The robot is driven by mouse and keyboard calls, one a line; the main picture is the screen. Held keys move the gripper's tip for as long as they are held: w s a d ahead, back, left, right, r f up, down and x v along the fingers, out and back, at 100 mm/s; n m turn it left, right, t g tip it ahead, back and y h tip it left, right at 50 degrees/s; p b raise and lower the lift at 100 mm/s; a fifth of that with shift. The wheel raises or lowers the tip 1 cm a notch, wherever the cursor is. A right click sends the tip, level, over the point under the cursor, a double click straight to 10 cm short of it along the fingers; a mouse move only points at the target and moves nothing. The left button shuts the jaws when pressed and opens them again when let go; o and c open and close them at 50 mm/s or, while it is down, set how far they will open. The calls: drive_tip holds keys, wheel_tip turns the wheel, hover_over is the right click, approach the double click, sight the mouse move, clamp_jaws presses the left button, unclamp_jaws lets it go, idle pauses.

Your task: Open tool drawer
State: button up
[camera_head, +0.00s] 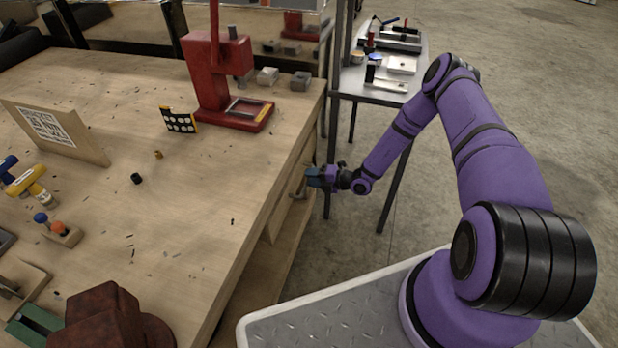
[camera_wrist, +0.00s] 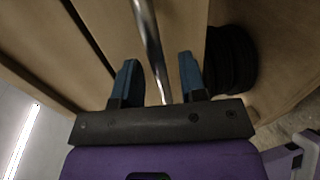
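My gripper (camera_head: 314,177) is at the right side of the wooden workbench, beside the drawer's metal handle (camera_head: 298,187). In the wrist view, my gripper (camera_wrist: 158,75) is open, its two blue fingertips apart on either side of the bar handle (camera_wrist: 150,40). A gap shows between the bar and each finger; I cannot tell how deep the bar sits between them. The wooden drawer front (camera_wrist: 110,30) lies behind the bar. In the head view the drawer front (camera_head: 276,222) is seen at a steep angle, and it looks shut.
The workbench (camera_head: 190,200) holds a red press (camera_head: 215,80) and several small tools. A metal side table (camera_head: 385,93) with tools stands behind my arm. A dark ribbed object (camera_wrist: 231,60) is close to the right finger. The concrete floor on the right is clear.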

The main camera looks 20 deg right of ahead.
drive_tip(key=shift+w+a+f, duration=0.1)
drive_tip(key=shift+w+a, duration=0.25)
drive_tip(key=shift+a, duration=0.2)
clamp_jaws()
drive_tip(key=shift+s+d, duration=0.1)
drive_tip(key=f+v, duration=0.3)
drive_tip(key=v, duration=1.1)
drive_tip(key=d+f+v, duration=0.1)
drive_tip(key=f+v, duration=0.2)
drive_tip(key=v, duration=1.1)
drive_tip(key=shift+s, duration=0.4)
drive_tip(key=shift+d+r, duration=0.1)
drive_tip(key=shift+d, duration=0.05)
unclamp_jaws()
